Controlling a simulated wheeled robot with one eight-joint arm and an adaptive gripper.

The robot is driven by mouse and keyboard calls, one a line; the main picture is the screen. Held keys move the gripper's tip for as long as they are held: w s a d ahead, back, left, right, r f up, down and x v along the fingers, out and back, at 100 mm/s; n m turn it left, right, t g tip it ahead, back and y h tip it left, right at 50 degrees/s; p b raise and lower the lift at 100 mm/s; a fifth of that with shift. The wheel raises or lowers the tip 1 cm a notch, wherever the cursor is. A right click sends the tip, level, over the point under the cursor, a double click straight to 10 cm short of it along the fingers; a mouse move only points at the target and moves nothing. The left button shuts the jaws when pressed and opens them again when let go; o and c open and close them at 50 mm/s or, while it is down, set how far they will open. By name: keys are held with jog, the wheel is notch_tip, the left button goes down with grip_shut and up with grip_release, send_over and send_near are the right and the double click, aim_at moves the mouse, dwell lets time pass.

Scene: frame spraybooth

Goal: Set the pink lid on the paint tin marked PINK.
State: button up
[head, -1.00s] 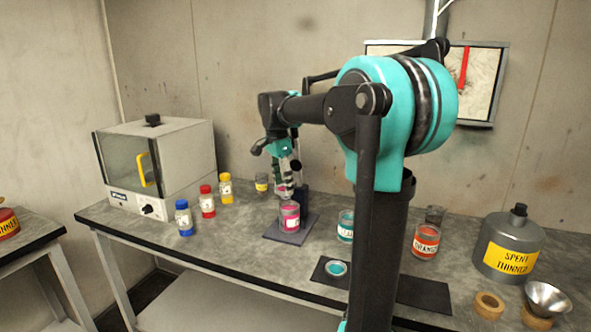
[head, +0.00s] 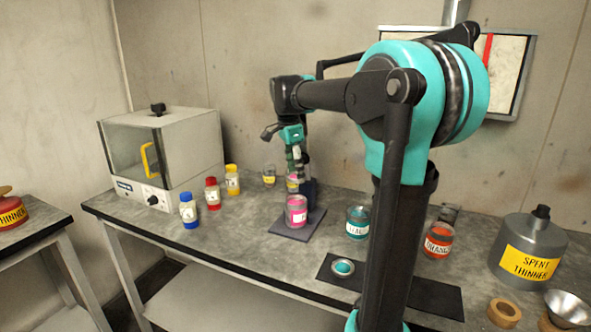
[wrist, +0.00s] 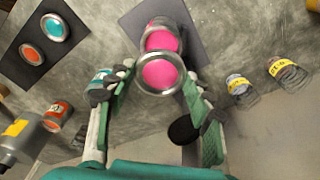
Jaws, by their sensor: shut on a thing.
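The paint tin marked PINK (head: 297,212) stands upright and open on a dark square mat (head: 283,235); its pink paint also shows in the wrist view (wrist: 162,38). My gripper (head: 293,175) is above and slightly behind the tin in the head view. In the wrist view my gripper (wrist: 160,75) is shut on the pink lid (wrist: 161,74), a pink disc with a metal rim. The lid overlaps the near edge of the tin's mouth in that picture, off its centre. A pink bit of the lid shows at the fingers in the head view; the gap to the tin is hard to judge.
A teal tin (head: 357,222) and an orange tin (head: 438,240) stand to the right. A teal lid (head: 343,268) lies on a dark strip (head: 428,296). Blue, red and yellow bottles (head: 212,194) stand left, by a glass-fronted cabinet (head: 165,155). A thinner can (head: 528,250) stands far right.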

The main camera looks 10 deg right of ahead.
aim_at(296, 202)
jog(key=shift+f, duration=3.75)
jog(key=o, duration=1)
